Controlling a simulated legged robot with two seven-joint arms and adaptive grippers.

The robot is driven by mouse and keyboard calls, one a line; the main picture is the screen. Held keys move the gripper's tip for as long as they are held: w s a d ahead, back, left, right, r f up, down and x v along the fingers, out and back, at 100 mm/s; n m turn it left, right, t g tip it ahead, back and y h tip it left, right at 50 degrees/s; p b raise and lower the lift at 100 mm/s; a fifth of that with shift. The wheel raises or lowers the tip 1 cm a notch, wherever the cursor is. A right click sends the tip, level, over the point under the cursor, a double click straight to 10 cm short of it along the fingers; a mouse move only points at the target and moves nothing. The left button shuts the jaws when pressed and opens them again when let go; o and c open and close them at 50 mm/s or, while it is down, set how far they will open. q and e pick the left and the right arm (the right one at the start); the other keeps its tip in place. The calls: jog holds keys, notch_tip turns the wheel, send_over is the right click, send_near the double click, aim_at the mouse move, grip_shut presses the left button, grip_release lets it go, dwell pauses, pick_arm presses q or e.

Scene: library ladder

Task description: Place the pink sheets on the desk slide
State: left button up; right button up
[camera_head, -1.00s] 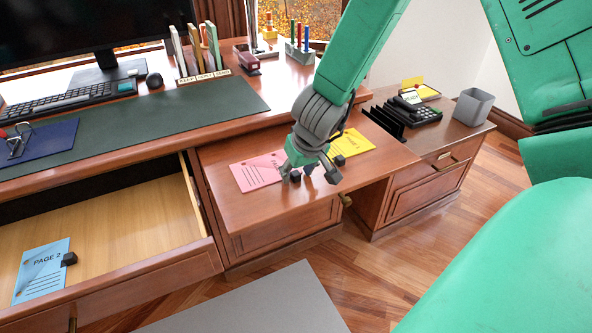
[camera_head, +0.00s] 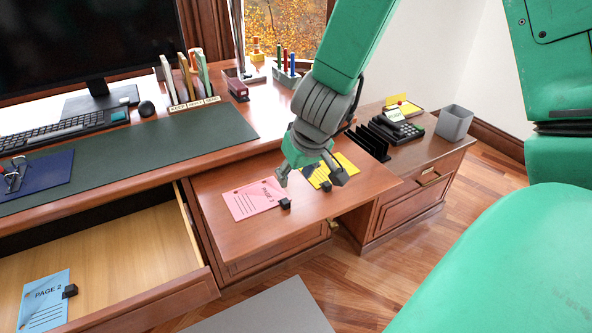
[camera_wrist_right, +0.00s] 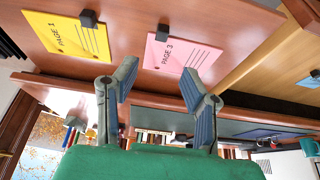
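The pink sheet (camera_head: 254,198), marked PAGE 3, lies flat on the pulled-out wooden desk slide (camera_head: 262,236). A small black block (camera_head: 285,203) sits at its right edge. The yellow sheet (camera_head: 345,163) lies to its right on the slide, partly hidden by my right gripper. My right gripper (camera_head: 310,180) is open and empty above the slide, between the two sheets in the head view. In the right wrist view its spread fingers (camera_wrist_right: 158,75) show nothing between them, with the pink sheet (camera_wrist_right: 177,56) and yellow sheet (camera_wrist_right: 68,36) beyond. My left gripper is not in view.
An open drawer (camera_head: 135,240) left of the slide holds a blue PAGE 2 sheet (camera_head: 45,301) with a black block. The desktop behind carries a keyboard (camera_head: 60,131) and green mat (camera_head: 130,160). A telephone (camera_head: 398,127) and grey bin (camera_head: 454,123) stand on the right cabinet.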

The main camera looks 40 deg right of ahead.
jog(key=s+f+n+g+h, duration=0.1)
jog(key=s+f, duration=0.4)
jog(key=f, duration=0.3)
jog(key=s+f+n+g, duration=0.1)
jog(key=s+f, duration=0.3)
jog(key=f, duration=0.3)
jog(key=s+a+f+y, duration=0.1)
jog(key=s+a+f, duration=0.2)
jog(key=s, duration=0.3)
jog(key=s+a+f+n+g+y, duration=0.1)
jog(key=s+a+f, duration=0.3)
jog(key=s+f, duration=0.2)
jog(key=shift+a+g, duration=0.25)
jog(key=shift+g, duration=0.05)
jog(key=shift+w, duration=0.1)
